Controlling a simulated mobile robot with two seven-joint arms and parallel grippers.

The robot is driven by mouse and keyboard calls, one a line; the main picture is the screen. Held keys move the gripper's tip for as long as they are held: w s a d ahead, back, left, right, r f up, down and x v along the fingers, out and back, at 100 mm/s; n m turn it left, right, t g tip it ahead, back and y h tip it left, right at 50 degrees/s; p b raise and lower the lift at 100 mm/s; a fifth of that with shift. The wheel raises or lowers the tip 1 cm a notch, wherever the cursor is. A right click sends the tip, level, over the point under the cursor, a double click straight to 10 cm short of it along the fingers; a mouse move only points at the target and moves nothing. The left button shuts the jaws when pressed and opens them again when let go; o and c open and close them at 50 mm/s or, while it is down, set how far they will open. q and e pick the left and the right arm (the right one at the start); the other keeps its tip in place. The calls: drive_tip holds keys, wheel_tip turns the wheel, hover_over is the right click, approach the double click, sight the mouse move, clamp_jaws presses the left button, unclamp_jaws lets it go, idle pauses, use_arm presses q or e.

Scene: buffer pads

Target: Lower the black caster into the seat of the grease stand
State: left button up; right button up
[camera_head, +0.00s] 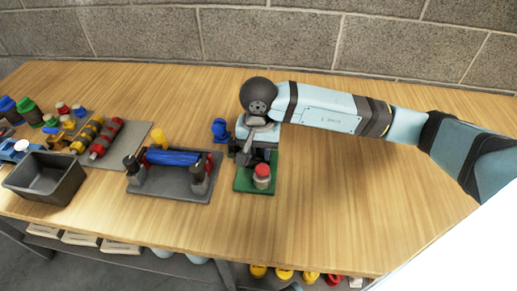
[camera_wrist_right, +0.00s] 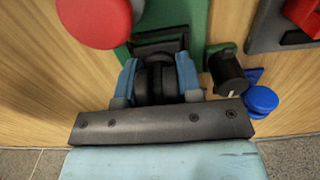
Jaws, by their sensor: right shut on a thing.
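My right gripper (camera_head: 256,136) is over the back part of the green base of the grease stand (camera_head: 244,184). In the right wrist view its two blue fingers (camera_wrist_right: 158,72) are shut on the black caster (camera_wrist_right: 155,85), one on each side. The stand's green base (camera_wrist_right: 194,25) shows beyond the fingers, with a dark block (camera_wrist_right: 160,45) close to the caster. The seat is hidden, and I cannot tell whether the caster touches it. A red-capped jar (camera_head: 262,176) stands on the front of the base. My left gripper is out of view.
A blue-capped item (camera_head: 220,129) stands left of my right gripper. A grey fixture with a blue roller (camera_head: 172,158) is further left, then an open dark bin (camera_head: 45,178) and several coloured parts. The table right of the stand is clear.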

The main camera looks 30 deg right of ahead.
use_arm(q)
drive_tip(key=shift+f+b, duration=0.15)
drive_tip(key=shift+b, duration=0.15)
use_arm(e)
drive_tip(key=shift+f, duration=0.4)
drive_tip(key=o, duration=1)
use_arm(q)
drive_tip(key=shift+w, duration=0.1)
use_arm(e)
wheel_tip(320, 180, up, 2)
drive_tip(key=shift+w+r+p, duration=0.1)
drive_tip(key=shift+r+p, duration=0.05)
drive_tip(key=shift+p, duration=0.15)
wheel_tip(320, 180, up, 10)
drive_tip(key=shift+r+p, duration=0.25)
drive_tip(key=shift+p, duration=0.45)
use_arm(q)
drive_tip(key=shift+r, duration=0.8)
use_arm(e)
drive_tip(key=shift+r, duration=0.6)
drive_tip(key=shift+s, duration=0.2)
